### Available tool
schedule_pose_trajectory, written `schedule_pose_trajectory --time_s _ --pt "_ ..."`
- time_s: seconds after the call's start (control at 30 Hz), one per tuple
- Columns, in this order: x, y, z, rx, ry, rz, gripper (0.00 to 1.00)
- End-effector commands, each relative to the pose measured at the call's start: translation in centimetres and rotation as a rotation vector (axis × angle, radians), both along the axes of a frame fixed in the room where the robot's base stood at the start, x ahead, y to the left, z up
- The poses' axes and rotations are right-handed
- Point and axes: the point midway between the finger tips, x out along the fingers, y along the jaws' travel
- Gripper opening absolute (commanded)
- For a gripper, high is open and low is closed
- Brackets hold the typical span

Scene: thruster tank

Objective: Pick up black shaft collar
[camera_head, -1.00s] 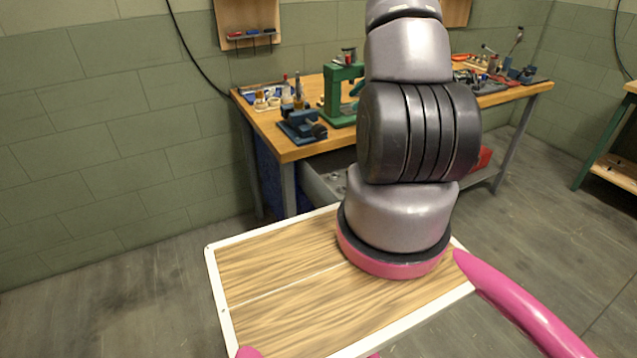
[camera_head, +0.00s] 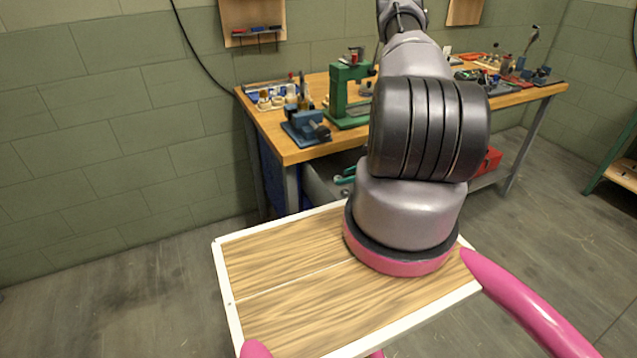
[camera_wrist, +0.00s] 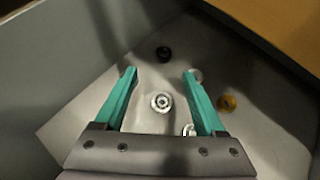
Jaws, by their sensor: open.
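The black shaft collar (camera_wrist: 164,53) is probably the small dark ring on the grey floor of an open bin or drawer (camera_wrist: 65,130) in the wrist view. My gripper (camera_wrist: 160,72) is open with nothing held between its teal fingers. The dark ring lies just beyond the fingertips, roughly centred between them. A silver ring (camera_wrist: 161,103) lies below, in the gap between the fingers. In the head view the teal fingers (camera_head: 346,174) show at the grey drawer (camera_head: 318,184) under the bench; the collar is not visible there.
Grey walls and a wooden edge (camera_wrist: 280,30) bound the space. The workbench (camera_head: 290,150) carries a green press (camera_head: 345,95) and a blue vise (camera_head: 305,128).

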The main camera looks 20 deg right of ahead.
Motion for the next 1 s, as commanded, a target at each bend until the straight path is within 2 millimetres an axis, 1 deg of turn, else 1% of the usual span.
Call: schedule_pose_trajectory --time_s 0.03,0.17,0.5,0.67,0.9,1.0 --pt "-0.4 -0.2 -0.8 0.015 0.002 -0.031 0.72" --pt "-0.3 -0.1 -1.6 0.027 0.001 -0.062 0.72" --pt "2.9 2.2 -4.2 0.026 0.002 -0.061 0.72" --pt "3.7 2.8 -4.7 0.026 0.001 -0.061 0.72" --pt "6.1 4.6 -6.4 0.026 0.000 -0.058 0.72" --pt "6.7 5.0 -7.0 0.026 0.001 -0.061 0.72"
